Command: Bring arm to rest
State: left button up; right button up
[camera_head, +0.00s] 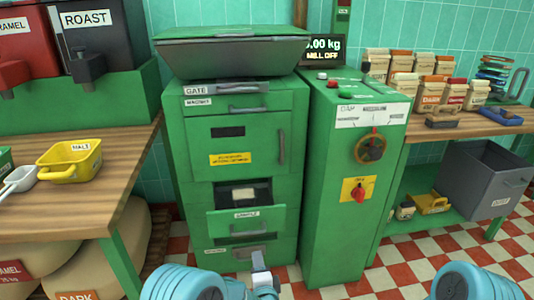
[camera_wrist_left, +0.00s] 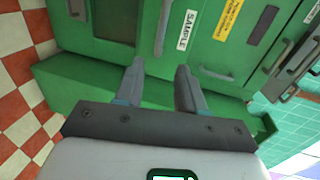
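My left gripper (camera_head: 260,262) shows at the bottom middle of the head view, in front of the lower part of the green mill cabinet (camera_head: 290,170). In the left wrist view its two grey fingers (camera_wrist_left: 159,70) are apart with nothing between them. They point toward the green cabinet front with the SAMPLE label (camera_wrist_left: 187,30). The SAMPLE drawer (camera_head: 245,222) stands partly open in the head view, with a pale item inside. Of my right arm only a blue part shows at the bottom right; its gripper is out of view.
A wooden table with a yellow MALT scoop (camera_head: 70,160) stands at the left, sacks below it. A green control box (camera_head: 355,180) with a red knob stands right of the cabinet. A shelf with bags (camera_head: 432,95) and a grey bin (camera_head: 480,185) are at the right. Checkered floor is clear in front.

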pick_arm(q)
jog(key=s+a+f+n+g+y, duration=0.1)
jog(key=a+f, duration=0.1)
jog(key=a, duration=0.5)
jog(key=a+f+n+g+y, duration=0.1)
jog(key=a+f, duration=0.2)
jog(key=a, duration=0.4)
jog(key=s+a+f+n+g+h, duration=0.2)
jog(key=s+f+n+g+h, duration=0.15)
jog(key=s+f, duration=0.4)
jog(key=s+d+f+n+g+h, duration=0.1)
jog(key=s+d+n+g+h, duration=0.2)
jog(key=s, duration=0.5)
jog(key=s+d+f+n+g+h, duration=0.1)
jog(key=s+d+n+g, duration=0.15)
jog(key=s+n, duration=0.4)
jog(key=s+d+f+n+g+h, duration=0.15)
jog(key=s+g, duration=0.25)
jog(key=s, duration=0.6)
notch_tip(320, 180, up, 25)
jog(key=n+p, duration=0.1)
jog(key=p, duration=2.3)
jog(key=shift+w+d+f+p, duration=0.15)
jog(key=shift+w+p, duration=0.15)
jog(key=shift+f, duration=0.1)
